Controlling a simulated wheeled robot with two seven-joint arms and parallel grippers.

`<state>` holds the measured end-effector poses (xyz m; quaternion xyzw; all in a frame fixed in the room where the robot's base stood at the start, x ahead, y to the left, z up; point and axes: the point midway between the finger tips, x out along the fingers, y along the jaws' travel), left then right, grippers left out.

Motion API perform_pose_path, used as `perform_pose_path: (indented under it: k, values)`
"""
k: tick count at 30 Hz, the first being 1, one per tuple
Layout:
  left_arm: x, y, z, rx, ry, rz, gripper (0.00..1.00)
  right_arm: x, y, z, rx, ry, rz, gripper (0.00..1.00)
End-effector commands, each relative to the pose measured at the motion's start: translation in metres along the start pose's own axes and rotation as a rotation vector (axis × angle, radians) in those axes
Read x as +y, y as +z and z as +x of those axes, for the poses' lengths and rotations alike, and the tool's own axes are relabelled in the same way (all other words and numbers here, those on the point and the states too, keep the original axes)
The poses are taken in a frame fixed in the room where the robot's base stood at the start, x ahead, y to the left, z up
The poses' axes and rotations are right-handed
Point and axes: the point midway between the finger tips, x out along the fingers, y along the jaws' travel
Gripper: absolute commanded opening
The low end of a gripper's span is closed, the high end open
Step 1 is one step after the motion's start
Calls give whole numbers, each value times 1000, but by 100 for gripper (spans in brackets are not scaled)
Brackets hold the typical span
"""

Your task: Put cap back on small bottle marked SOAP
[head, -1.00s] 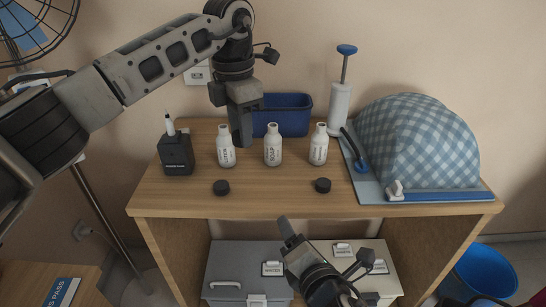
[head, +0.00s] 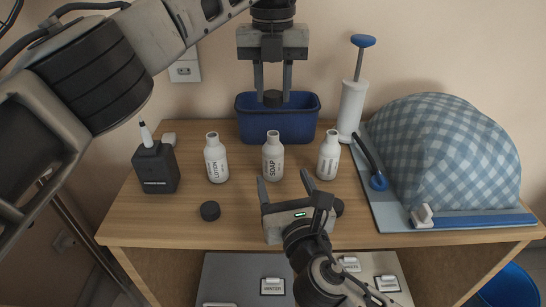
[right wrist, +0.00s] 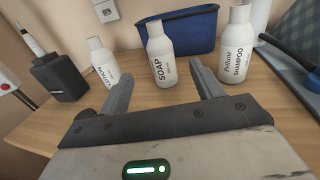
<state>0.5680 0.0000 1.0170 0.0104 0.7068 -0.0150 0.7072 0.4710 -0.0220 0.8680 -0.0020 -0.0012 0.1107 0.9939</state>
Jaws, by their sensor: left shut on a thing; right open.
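The small white SOAP bottle (head: 273,160) stands upright and uncapped in the middle of a row of three; it also shows in the right wrist view (right wrist: 161,62). My left gripper (head: 273,95) is shut on a black cap (head: 273,98). The cap appears above the SOAP bottle's neck in the head view, apart from it; its exact depth is unclear. My right gripper (head: 285,182) is open and empty, low in front of the SOAP bottle; its fingers (right wrist: 163,88) also show in the right wrist view, with the bottle beyond them.
The LOTION bottle (head: 216,160) stands left and the SHAMPOO bottle (right wrist: 236,48) right, both uncapped. One black cap (head: 210,210) lies front left; another (head: 338,207) is partly hidden by my right gripper. A blue bin (head: 300,131) stands behind, a dark box (head: 155,168) left, a checked ironing form (head: 445,155) right.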

Motion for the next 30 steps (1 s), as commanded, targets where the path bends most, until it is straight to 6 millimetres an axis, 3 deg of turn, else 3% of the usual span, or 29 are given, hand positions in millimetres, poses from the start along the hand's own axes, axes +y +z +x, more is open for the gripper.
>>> perform_pose_path:
  k: [8,21,30]
  values:
    - [0,0,0,0,0,2,11,0,0,12,-1,-2,1,66]
    - [0,0,0,0,0,3,11,0,1,92,0,0,3,66]
    - [0,0,0,0,0,3,11,0,0,119,1,1,4,66]
